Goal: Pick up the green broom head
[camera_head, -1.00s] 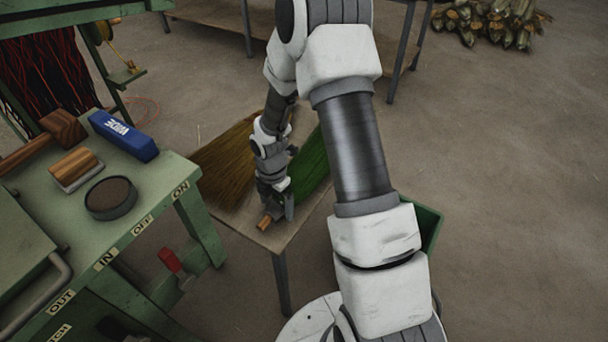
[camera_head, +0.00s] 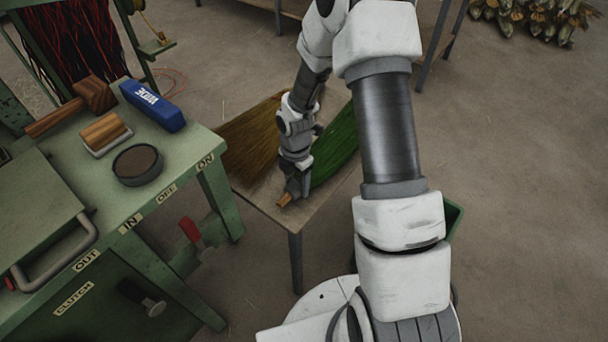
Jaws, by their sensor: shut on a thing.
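The green broom head (camera_head: 335,150) lies on the small table (camera_head: 262,203), its bristles spreading toward the back right. Its narrow end runs toward my gripper (camera_head: 294,192), which points down at the table's near end. My gripper is shut on the green broom head near its wooden stub (camera_head: 285,200), which sticks out on the near left side. My fingers hide part of the narrow end. I cannot tell any clear gap between the broom head and the tabletop.
A brown broom head (camera_head: 250,138) lies just left of my gripper on the same table. A green machine bench (camera_head: 185,152) at the left holds a mallet (camera_head: 95,93), a brush (camera_head: 105,132), a blue block (camera_head: 152,105) and a round tin (camera_head: 138,163). Open floor lies at the right.

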